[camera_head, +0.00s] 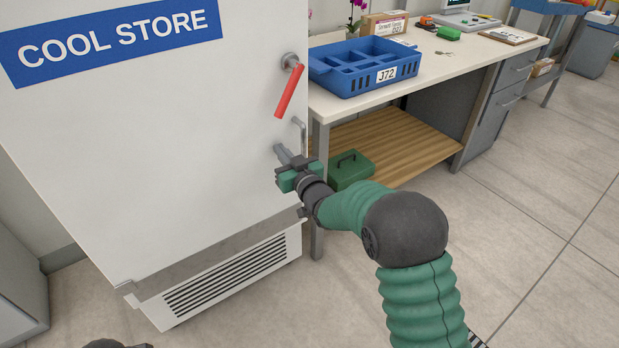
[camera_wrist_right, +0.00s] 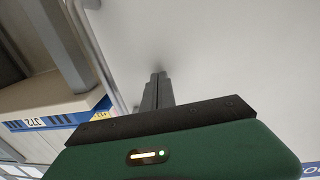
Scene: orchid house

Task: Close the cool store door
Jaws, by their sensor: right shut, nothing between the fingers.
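The cool store door (camera_head: 170,130) is a large white panel with a blue sign (camera_head: 110,38) reading COOL STORE. It stands over the unit's lower body, and any gap is too small to tell. A red lever handle (camera_head: 288,90) hangs slanted near its right edge, with a grey pull handle (camera_head: 299,128) lower down. My right gripper (camera_head: 279,150) is shut and empty, below the red lever at the door's right side. In the right wrist view its closed fingers (camera_wrist_right: 157,78) point at the white panel (camera_wrist_right: 220,50), touching or almost touching it. My left gripper is not visible.
A workbench (camera_head: 440,68) stands right of the door, with a blue crate (camera_head: 365,85) marked J72 on top. A green box (camera_head: 351,172) sits by its wooden lower shelf (camera_head: 400,140). The vent grille (camera_head: 230,278) is below the door. Floor at the right is clear.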

